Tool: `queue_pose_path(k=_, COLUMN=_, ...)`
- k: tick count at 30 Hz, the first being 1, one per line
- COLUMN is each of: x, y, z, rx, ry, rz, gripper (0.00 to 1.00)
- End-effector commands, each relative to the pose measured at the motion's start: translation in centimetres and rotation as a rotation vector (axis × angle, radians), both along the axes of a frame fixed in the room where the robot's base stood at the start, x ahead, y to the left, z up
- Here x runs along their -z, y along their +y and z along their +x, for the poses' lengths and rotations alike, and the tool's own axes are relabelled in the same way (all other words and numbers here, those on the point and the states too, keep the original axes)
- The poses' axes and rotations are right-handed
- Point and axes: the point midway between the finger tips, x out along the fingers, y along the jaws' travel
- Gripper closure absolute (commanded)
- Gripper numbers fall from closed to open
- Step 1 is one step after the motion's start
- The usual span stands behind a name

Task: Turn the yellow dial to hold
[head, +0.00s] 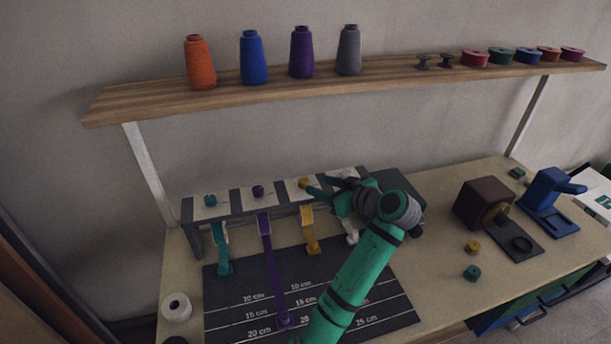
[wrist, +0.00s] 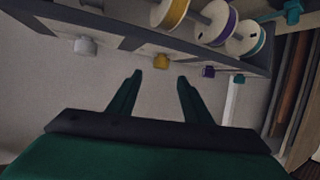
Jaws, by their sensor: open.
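The yellow dial (head: 304,184) sits on top of the ribbon dispenser rack, third from the left after the teal dial (head: 210,200) and the purple dial (head: 258,191). In the wrist view the yellow dial (wrist: 161,60) lies just beyond my fingertips, roughly centred between them. My gripper (head: 315,185) is open and empty, right beside the yellow dial in the head view. I cannot tell whether a finger touches it. The wrist view also shows a white dial (wrist: 84,45). The dial's markings are too small to read.
A yellow ribbon (head: 309,228) hangs short; the purple ribbon (head: 269,262) runs far down the dark measuring mat (head: 232,306). A wooden shelf (head: 230,92) with thread cones spans above the rack. A brown device (head: 478,200) and a blue device (head: 548,200) stand at right.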

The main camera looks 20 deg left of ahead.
Motion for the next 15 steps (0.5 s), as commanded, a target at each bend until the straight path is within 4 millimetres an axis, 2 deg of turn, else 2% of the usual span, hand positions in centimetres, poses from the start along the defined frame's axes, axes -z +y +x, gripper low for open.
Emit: queue_pose_path(k=15, x=3.2, y=6.6, z=4.1, rx=-0.004, ry=0.002, rz=0.000, gripper=0.55)
